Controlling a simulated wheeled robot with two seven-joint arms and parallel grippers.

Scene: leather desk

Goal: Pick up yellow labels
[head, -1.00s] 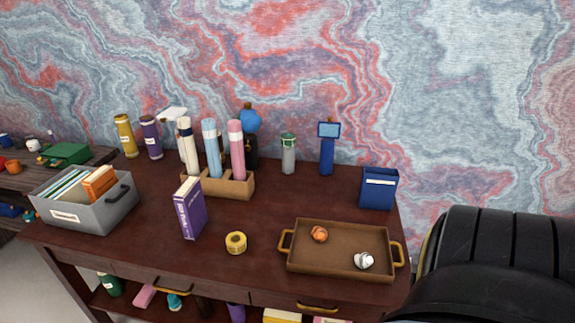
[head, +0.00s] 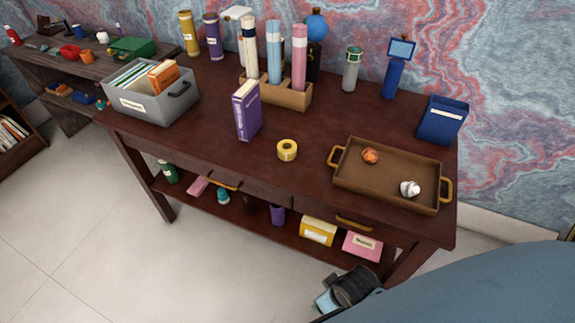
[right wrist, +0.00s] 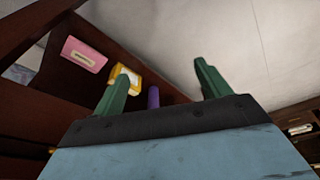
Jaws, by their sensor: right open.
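A small yellow roll (head: 287,150) lies on the dark red-brown desk (head: 330,120), between the purple book and the brown tray. A yellow box with a pale label (head: 318,231) sits on the lower shelf; it also shows in the right wrist view (right wrist: 127,77), partly behind a green finger. My right gripper (right wrist: 160,82) is open and empty, its two green fingers spread apart, with the lower shelf beyond them. In the head view, part of my right arm's end shows low, in front of the desk; its fingers cannot be made out. My left gripper is out of view.
The brown tray (head: 345,190) holds an orange item and a white item. The purple book (head: 247,110), grey file box (head: 150,105) and roll holder (head: 290,97) stand on the desk. A pink box (head: 362,245) and purple cup (head: 277,215) are on the shelf. Floor is clear at left.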

